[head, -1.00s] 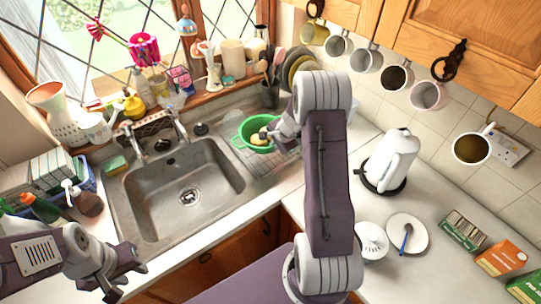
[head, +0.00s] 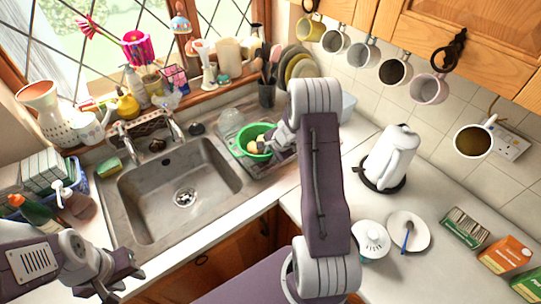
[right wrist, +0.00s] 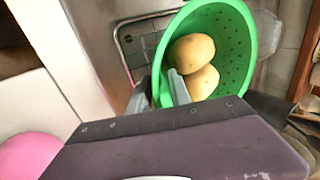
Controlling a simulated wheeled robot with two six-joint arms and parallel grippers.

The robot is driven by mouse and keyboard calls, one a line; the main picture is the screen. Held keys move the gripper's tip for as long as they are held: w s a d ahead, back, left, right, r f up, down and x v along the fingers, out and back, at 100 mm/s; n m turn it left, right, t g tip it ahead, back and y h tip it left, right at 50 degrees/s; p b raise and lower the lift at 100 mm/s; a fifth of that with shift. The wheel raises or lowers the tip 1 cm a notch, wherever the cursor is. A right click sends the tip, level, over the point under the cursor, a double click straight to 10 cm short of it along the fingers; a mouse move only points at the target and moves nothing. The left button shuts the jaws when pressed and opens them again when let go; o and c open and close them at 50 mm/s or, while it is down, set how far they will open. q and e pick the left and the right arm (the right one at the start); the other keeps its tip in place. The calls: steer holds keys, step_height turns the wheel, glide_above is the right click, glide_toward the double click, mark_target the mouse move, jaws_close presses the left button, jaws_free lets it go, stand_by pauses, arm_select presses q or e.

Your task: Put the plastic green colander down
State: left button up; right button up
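The green colander (head: 241,144) is over the draining area to the right of the sink, with pale yellow potatoes (head: 257,145) in it. In the right wrist view the colander (right wrist: 236,45) is tilted in the picture and holds two potatoes (right wrist: 193,52). My right gripper (head: 268,139) is at its near right rim. In the wrist view its fingers (right wrist: 160,92) are on either side of the rim, one inside and one outside. I cannot tell whether the colander's base touches the surface below. My left gripper (head: 125,277) is empty and open at lower left, in front of the sink.
The steel sink (head: 215,190) is left of the colander. A dark rack (head: 268,167) lies beneath it. A clear plastic item (head: 231,121), a dark utensil pot (head: 266,95) and upright plates (head: 298,66) stand behind.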

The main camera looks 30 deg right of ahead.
steer(key=shift+r+p, duration=0.25)
steer(key=shift+p, duration=0.05)
steer(key=p+v, duration=0.2)
steer(key=v, duration=1)
steer(key=s+a+n+g, duration=0.4)
steer(key=s+a+n, duration=1.3)
steer(key=a, duration=0.1)
steer(key=f+b, duration=0.4)
steer(key=b, duration=0.1)
steer(key=shift+w+d+f, duration=0.25)
steer(key=shift+w+f, duration=0.1)
